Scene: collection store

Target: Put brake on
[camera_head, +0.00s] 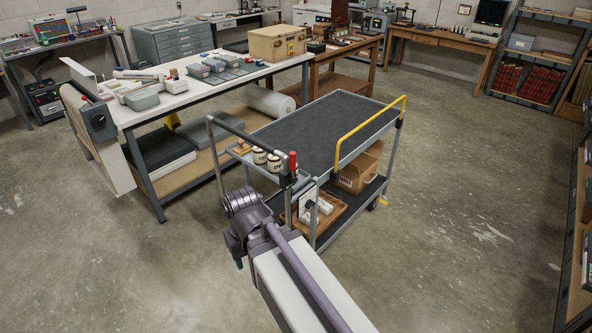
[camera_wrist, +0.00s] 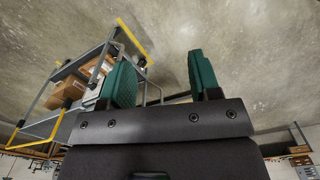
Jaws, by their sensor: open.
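A grey cart (camera_head: 325,128) with a dark top stands in the middle of the head view, with a black push handle (camera_head: 240,130) at its near left end. An upright lever with a red grip (camera_head: 293,160) stands beside that handle; I cannot tell whether it is the brake or how it is set. A small yellow piece (camera_head: 383,200) sits low by the cart's right wheel. My gripper (camera_wrist: 160,58) is open and empty in the wrist view, its two green fingers apart. In the head view it is mostly hidden behind my wrist, left of the cart's near end.
The cart carries jars (camera_head: 260,156) on its near end and a cardboard box (camera_head: 358,170) below. A yellow rail (camera_head: 370,135) crosses its right end. A white-topped worktable (camera_head: 180,98) stands close on the left. The floor (camera_head: 470,200) to the right is clear.

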